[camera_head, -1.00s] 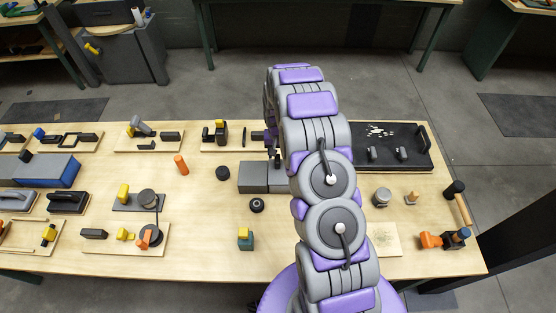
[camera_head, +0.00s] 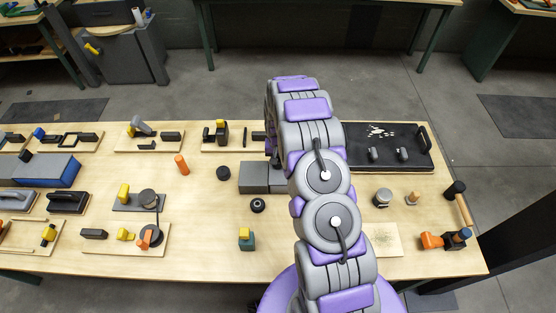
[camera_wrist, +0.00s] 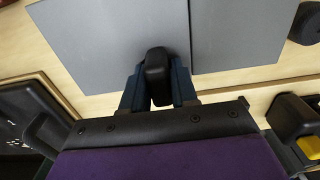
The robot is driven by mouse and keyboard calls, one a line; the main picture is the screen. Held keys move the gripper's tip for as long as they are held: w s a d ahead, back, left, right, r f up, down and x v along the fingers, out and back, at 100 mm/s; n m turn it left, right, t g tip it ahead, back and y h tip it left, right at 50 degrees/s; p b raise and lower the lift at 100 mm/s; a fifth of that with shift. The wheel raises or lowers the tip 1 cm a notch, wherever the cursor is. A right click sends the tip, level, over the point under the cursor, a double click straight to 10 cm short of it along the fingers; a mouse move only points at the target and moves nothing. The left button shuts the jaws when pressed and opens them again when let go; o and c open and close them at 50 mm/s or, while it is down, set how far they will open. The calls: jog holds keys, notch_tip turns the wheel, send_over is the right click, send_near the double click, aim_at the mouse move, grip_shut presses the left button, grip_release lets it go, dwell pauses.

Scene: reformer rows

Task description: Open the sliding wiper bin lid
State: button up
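The wiper bin with its flat grey lid (camera_head: 254,176) sits at the middle of the bench in the head view, partly hidden by my arm. In the wrist view, the grey lid (camera_wrist: 110,40) fills the upper part, with a second grey panel (camera_wrist: 235,35) beside it across a narrow seam. A black rounded knob (camera_wrist: 157,72) stands at the lid's near edge. My gripper (camera_wrist: 158,85) has its dark blue fingers on both sides of this knob, seemingly touching it. The fingers are hidden behind my arm in the head view.
A black tray (camera_head: 390,146) lies to the right of my arm. A board with a black and yellow tool (camera_head: 215,133) is behind the bin. A black knob (camera_head: 258,205) and a round black piece (camera_head: 222,173) lie near the bin.

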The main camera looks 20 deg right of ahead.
grip_shut()
jog(key=shift+a, duration=0.1)
jog(key=w+a, duration=0.1)
jog(key=a, duration=0.2)
jog(key=w+a, duration=0.2)
jog(key=a, duration=0.2)
jog(key=w+a, duration=0.1)
jog(key=a, duration=0.2)
jog(key=shift+w+a, duration=0.15)
jog(key=shift+a, duration=0.1)
jog(key=shift+o, duration=1.2)
grip_release()
jog(key=shift+d, duration=0.15)
jog(key=shift+o, duration=1.4)
jog(key=shift+d, duration=0.45)
